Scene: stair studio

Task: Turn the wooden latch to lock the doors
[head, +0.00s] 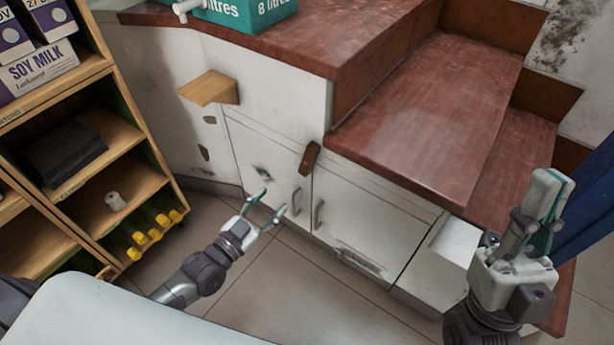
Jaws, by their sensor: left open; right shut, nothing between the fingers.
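The wooden latch (310,158) is a small dark brown block at the top of the seam between two white cupboard doors. It stands nearly upright, tilted a little. The left door (262,165) and the right door (362,215) look closed, each with a handle near the seam. My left gripper (267,202) is open and empty in front of the left door, below and left of the latch, apart from it. My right gripper (545,215) is shut and empty at the right, in front of the stairs and well away from the latch.
Red-brown stair treads (430,100) rise above and right of the doors. A wooden block (211,88) juts from the white wall at left. A shelf unit (125,180) with cartons and yellow-capped bottles stands at left. A teal box (250,10) sits on top. Tiled floor (285,290) is clear.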

